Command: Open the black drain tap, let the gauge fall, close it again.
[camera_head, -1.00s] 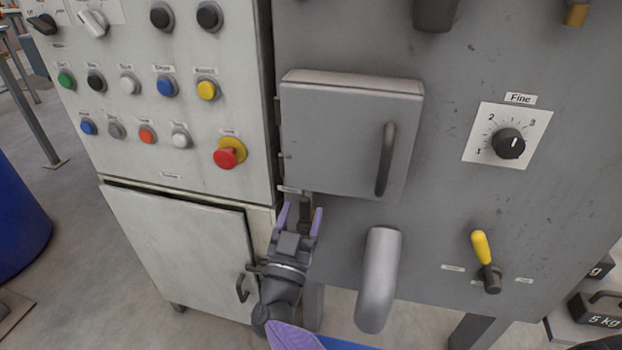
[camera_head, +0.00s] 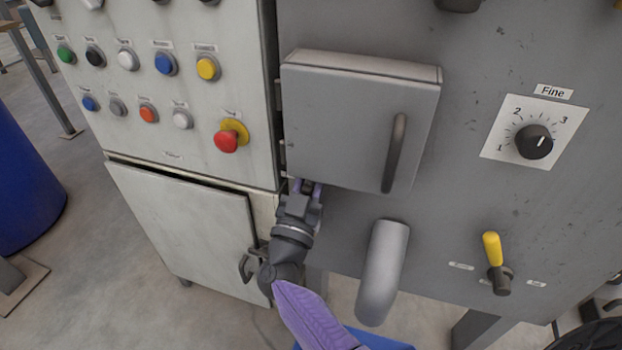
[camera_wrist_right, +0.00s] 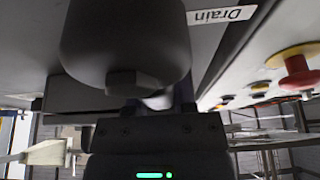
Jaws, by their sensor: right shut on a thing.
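The black drain tap (camera_head: 307,187) sits low on the grey machine panel, just under the grey box door, and is mostly hidden by my right gripper. The fingertips are largely hidden there. No gauge is in view. My left gripper is not in view.
The grey box door (camera_head: 350,125) with its handle is right above my gripper. A grey pipe (camera_head: 383,270) juts out to the right, and a yellow-handled lever (camera_head: 492,250) is farther right. A red stop button (camera_head: 227,140) and a cabinet door (camera_head: 190,235) are at left.

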